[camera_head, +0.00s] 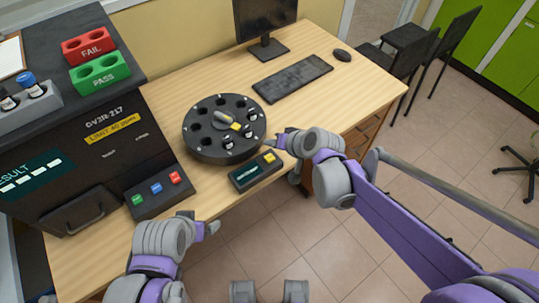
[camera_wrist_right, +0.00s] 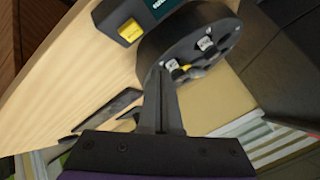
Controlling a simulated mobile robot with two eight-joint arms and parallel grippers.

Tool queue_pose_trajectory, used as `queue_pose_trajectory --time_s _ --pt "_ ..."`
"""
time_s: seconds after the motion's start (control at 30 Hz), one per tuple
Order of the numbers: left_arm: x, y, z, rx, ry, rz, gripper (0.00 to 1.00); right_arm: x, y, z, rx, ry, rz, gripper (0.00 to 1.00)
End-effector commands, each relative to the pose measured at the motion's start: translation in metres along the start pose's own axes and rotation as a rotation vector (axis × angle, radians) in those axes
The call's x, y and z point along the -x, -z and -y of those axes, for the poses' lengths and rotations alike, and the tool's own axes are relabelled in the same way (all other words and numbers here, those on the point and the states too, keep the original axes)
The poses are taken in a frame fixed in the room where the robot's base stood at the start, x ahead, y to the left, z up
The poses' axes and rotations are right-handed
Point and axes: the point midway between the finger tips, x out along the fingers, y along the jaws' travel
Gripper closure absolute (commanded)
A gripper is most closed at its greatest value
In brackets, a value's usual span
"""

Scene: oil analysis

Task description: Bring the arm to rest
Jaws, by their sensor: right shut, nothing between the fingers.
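My right arm (camera_head: 400,220) comes in from the right over the front edge of the desk. Its gripper (camera_head: 278,142) is just right of the round black carousel (camera_head: 190,146), near the small dark control box (camera_head: 250,180). In the right wrist view the gripper's fingers (camera_wrist_right: 160,80) are together with nothing between them, and the carousel (camera_wrist_right: 150,48) shows beyond them. My left gripper (camera_head: 212,229) is low in the head view, by the front edge of the desk. I cannot tell whether it is open.
The black analyser (camera_head: 100,165) stands at the left, with a red FAIL rack (camera_head: 88,46) and a green PASS rack (camera_head: 99,73) on top. A keyboard (camera_head: 293,78), mouse (camera_head: 342,55) and monitor (camera_head: 265,20) are at the back of the desk. Open floor (camera_head: 430,170) lies to the right.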

Motion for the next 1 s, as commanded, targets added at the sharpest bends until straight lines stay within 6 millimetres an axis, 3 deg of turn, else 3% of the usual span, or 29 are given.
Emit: queue_pose_trajectory --time_s 0.7,0.77,0.87,1.0 --pt "0.001 0.000 0.000 0.000 0.000 0.000 0.00 0.004 -0.001 -0.001 0.003 -0.007 0.001 1.00" --pt "0.003 0.002 0.000 0.000 0.000 -0.001 0.00 0.015 -0.003 -0.004 0.011 -0.023 0.004 1.00" --pt "0.011 0.007 0.000 0.000 0.000 -0.004 0.00 0.046 -0.012 -0.012 0.034 -0.075 0.014 1.00" --pt "0.027 0.018 0.000 0.000 0.000 -0.012 0.00 0.108 -0.037 -0.034 0.085 -0.194 0.044 1.00"
